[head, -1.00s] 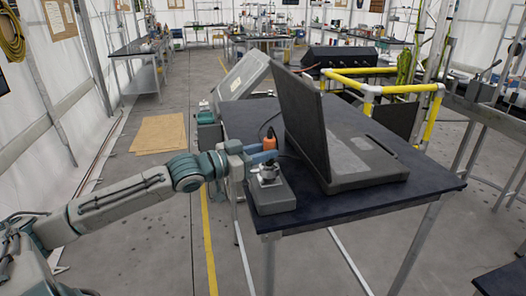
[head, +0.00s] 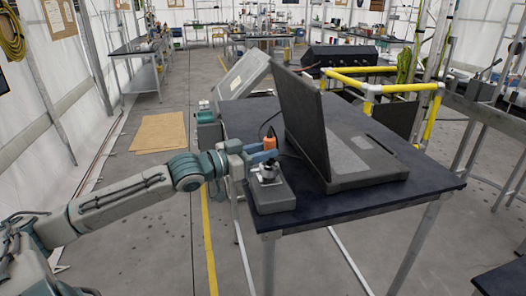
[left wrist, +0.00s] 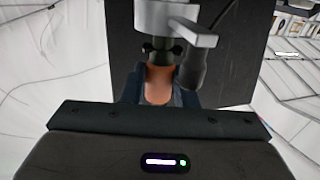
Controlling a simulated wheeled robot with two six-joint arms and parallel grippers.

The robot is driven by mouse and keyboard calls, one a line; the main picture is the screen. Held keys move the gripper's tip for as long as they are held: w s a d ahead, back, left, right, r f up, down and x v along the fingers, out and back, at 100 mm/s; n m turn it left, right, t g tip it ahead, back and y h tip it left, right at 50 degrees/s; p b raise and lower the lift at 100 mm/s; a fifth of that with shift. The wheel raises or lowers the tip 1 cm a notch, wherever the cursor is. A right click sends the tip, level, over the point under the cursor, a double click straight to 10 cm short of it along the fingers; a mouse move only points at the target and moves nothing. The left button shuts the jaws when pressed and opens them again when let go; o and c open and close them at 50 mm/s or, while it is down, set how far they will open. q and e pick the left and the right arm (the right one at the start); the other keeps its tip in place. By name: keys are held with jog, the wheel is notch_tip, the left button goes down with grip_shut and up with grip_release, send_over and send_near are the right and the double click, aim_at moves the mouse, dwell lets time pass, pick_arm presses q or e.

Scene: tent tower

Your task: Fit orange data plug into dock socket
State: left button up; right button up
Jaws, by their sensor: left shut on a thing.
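The orange data plug (head: 270,143) is held by my left gripper (head: 263,154), just behind the dock over the table's near left end. In the left wrist view the orange plug (left wrist: 158,86) sits between the dark fingers, its far end pointing toward the socket. The dock (head: 271,196) is a grey box at the table's near left corner. Its silver socket (head: 267,171) stands on top, and the metal ring with a side lever (left wrist: 165,16) fills the top of the left wrist view. Plug and socket look close together but apart. My right gripper is out of view.
A large dark laptop-like case (head: 360,166) stands open on the table (head: 420,185), right of the dock. A dark cable loops behind the plug. A grey case (head: 243,75) leans at the table's far end. Yellow rails (head: 400,88) stand behind. Floor at left is mostly clear.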

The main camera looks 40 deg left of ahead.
pick_arm(q)
jog(key=shift+f, duration=0.1)
dwell(0.3)
jog(key=shift+f+b, duration=0.7)
jog(key=shift+f, duration=0.1)
jog(key=shift+r, duration=0.15)
jog(key=shift+r+p, duration=0.5)
jog(key=shift+p, duration=0.1)
dwell(1.2)
jog(key=shift+f+b, duration=0.45)
jog(key=shift+f, duration=0.25)
jog(key=o, duration=1.1)
